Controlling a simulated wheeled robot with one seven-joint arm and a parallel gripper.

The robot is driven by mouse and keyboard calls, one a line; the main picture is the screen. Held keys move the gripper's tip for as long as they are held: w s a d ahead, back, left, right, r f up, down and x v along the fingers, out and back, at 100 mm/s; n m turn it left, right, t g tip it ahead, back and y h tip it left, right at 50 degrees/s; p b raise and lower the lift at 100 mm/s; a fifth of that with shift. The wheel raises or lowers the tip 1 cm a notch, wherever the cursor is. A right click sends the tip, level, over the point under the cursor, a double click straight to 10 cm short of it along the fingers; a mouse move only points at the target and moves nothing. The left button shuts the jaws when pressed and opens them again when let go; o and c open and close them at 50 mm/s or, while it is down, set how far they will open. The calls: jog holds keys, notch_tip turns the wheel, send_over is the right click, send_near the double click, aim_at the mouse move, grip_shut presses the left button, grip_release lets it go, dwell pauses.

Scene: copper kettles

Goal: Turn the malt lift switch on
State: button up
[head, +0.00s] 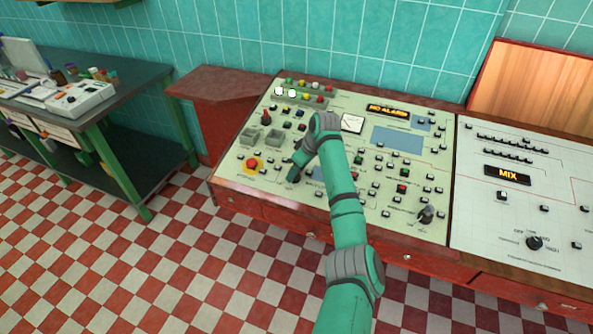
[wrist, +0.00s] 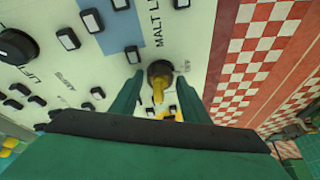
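The malt lift switch (wrist: 160,74) shows in the wrist view as a round black knob with a yellow pointer, beside lettering that reads "MALT L". The pointer is aimed toward the bottom of that view.
A red emergency-type button (head: 251,162) on a yellow base sits left of my gripper. Another black knob (wrist: 17,46) and several small push buttons are close by in the wrist view. A second panel (head: 515,215) with a "MIX" display stands right. Checkered floor lies in front.

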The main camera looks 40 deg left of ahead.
jog(key=c, duration=0.7)
jog(key=shift+s+m, duration=0.1)
jog(key=shift+m, duration=0.3)
jog(key=shift+s+a+m+t+h, duration=0.15)
jog(key=shift+m+t, duration=0.3)
jog(key=shift+m, duration=0.55)
jog(key=shift+s+m+t+h, duration=0.15)
jog(key=shift+m+t, duration=0.3)
jog(key=shift+m, duration=0.55)
jog(key=shift+a+m+t+h, duration=0.1)
jog(key=shift+m+t+h, duration=0.35)
jog(key=shift+m, duration=1.15)
jog(key=shift+r+m+t, duration=0.1)
jog(key=shift+m+t, duration=0.15)
jog(key=shift+m, duration=0.25)
jog(key=o, duration=1.1)
